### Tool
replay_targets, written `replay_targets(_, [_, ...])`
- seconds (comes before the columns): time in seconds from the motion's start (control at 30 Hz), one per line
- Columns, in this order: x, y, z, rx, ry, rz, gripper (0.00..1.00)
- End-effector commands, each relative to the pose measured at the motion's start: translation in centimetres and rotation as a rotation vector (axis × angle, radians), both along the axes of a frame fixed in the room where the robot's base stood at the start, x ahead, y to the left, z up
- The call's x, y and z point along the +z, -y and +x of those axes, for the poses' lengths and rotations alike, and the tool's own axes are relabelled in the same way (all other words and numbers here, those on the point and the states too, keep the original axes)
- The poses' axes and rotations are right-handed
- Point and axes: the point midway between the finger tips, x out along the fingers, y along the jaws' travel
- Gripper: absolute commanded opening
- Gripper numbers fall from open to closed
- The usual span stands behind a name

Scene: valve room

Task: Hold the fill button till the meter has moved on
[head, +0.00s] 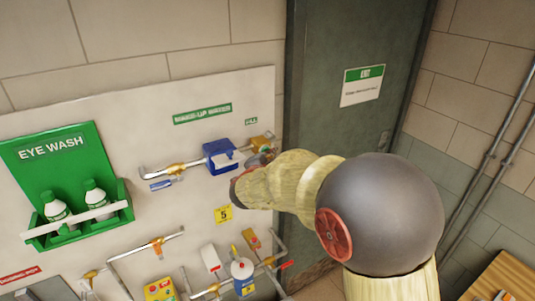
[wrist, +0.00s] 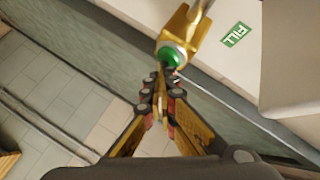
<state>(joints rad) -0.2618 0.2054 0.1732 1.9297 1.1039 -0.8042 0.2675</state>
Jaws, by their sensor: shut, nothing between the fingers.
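The green fill button (wrist: 170,57) sits in a brass housing (wrist: 182,32) beside a green FILL label (wrist: 236,35) in the wrist view. My gripper (wrist: 160,82) is shut and empty, its fingertips right at the near edge of the button; I cannot tell whether they press it. In the head view the brass housing (head: 261,141) is at the right end of the make-up water pipe, with my gripper (head: 266,156) just below it. The blue meter (head: 220,154) is left of it; its reading is too small to make out. The button itself is hidden there.
The white board (head: 150,110) also carries a green eye wash station (head: 65,165) at left and several pipes and valves below. A grey door (head: 345,60) with an exit sign (head: 362,85) stands to the right. A wooden surface (head: 500,280) is at lower right.

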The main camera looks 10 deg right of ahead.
Motion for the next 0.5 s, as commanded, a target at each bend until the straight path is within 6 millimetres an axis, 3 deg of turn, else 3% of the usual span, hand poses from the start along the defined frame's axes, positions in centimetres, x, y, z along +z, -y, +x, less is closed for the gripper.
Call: replay_targets(0.5, [-0.1, 0.6, -1.8, 0.000, 0.000, -0.001, 0.00])
